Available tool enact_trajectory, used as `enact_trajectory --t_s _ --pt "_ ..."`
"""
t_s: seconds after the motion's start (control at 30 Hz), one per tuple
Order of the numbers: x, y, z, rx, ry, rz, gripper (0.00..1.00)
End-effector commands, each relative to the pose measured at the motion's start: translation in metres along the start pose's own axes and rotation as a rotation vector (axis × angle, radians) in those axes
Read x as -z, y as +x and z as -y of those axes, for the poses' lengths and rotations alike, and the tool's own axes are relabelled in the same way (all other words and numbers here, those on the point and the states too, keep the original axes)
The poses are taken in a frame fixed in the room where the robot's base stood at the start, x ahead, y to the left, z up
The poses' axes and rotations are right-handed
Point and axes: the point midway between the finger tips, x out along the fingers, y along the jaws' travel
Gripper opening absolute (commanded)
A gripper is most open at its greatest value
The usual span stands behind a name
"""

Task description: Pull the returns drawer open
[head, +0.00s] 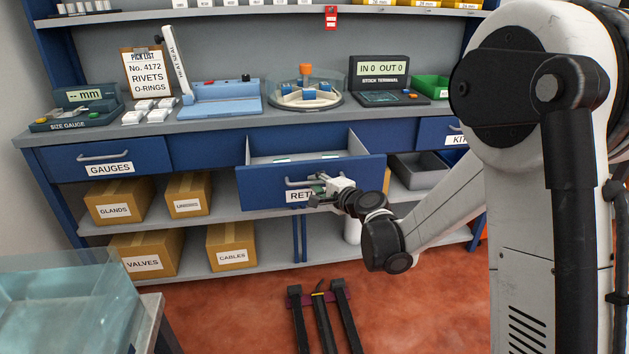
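The returns drawer (256,190) is blue, in the middle of the workbench, and stands pulled out from the bench front. Its grey inside shows above the front panel, with small pale green items near its back and right. The drawer's label is partly hidden by my gripper; only "RET" reads. The drawer handle (298,184) is a grey bar on the front panel. My gripper (318,190) is at the right part of this handle, its fingers close to or around the bar. At this size I cannot tell whether the fingers are closed on it.
The shut gauges drawer (91,161) is at left. A kit drawer (440,132) is at right, partly behind my arm. Cardboard boxes (188,195) stand on the shelves below. A grey bin (420,170) sits right of the open drawer. A clear-walled tank (65,300) stands front left.

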Motion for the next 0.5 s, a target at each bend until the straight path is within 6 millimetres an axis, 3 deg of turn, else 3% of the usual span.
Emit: enact_trajectory --t_s 0.27,0.3,0.4,0.5 --pt "0.0002 0.0000 0.0000 0.000 0.000 0.000 0.00" --pt "0.0003 0.0000 0.0001 0.000 0.000 0.000 0.08" --pt "0.0002 0.0001 0.0001 0.000 0.000 0.000 0.22" --pt "0.0002 0.0001 0.0001 0.000 0.000 0.000 0.28"
